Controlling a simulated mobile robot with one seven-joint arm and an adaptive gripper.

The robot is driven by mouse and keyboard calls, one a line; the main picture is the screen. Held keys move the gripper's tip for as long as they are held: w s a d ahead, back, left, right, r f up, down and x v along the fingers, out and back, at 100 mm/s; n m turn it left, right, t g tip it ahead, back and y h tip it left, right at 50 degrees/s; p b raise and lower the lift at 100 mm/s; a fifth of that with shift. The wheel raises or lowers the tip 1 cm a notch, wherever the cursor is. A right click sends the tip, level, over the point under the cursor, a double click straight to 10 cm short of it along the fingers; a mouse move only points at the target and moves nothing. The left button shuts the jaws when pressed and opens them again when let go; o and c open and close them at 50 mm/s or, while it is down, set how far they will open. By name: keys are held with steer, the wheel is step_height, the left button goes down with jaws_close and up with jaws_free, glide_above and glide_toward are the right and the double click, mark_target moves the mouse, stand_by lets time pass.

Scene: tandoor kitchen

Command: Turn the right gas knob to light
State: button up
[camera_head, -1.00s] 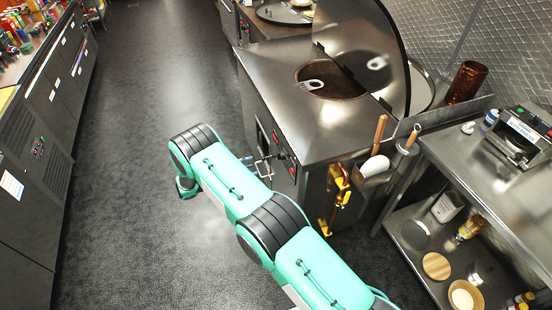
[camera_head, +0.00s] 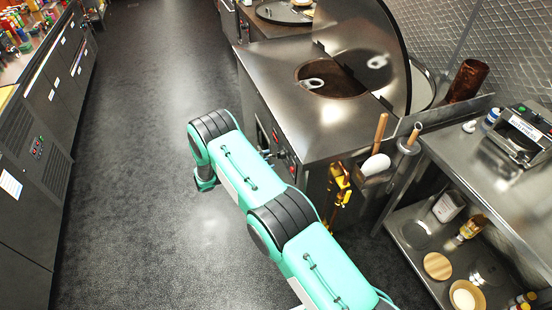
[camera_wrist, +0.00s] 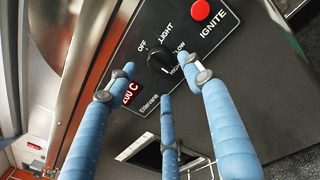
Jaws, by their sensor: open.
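A black gas knob (camera_wrist: 159,57) sits on the dark control panel in the wrist view, with OFF, LIGHT, LOW and HIGH printed around it. A pale mark shows at its lower edge, near HIGH. My gripper (camera_wrist: 157,74) has blue fingers, spread open and empty around the knob's area; contact with it cannot be told. In the head view my gripper (camera_head: 266,152) is at the tandoor's front panel, partly hidden by my arm. The knob cannot be made out there.
A red IGNITE button (camera_wrist: 200,10) is above right of the knob, and a red display (camera_wrist: 131,92) is below left. The steel tandoor counter (camera_head: 290,85) stands behind the panel. Yellow gas fittings (camera_head: 338,192) are at its near corner. The floor (camera_head: 130,160) to the left is clear.

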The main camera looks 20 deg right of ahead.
mark_target(280, 155)
steer(key=shift+w+d+b, duration=0.2)
steer(key=shift+d+b, duration=0.15)
steer(key=shift+d, duration=2.5)
steer(key=c, duration=1.1)
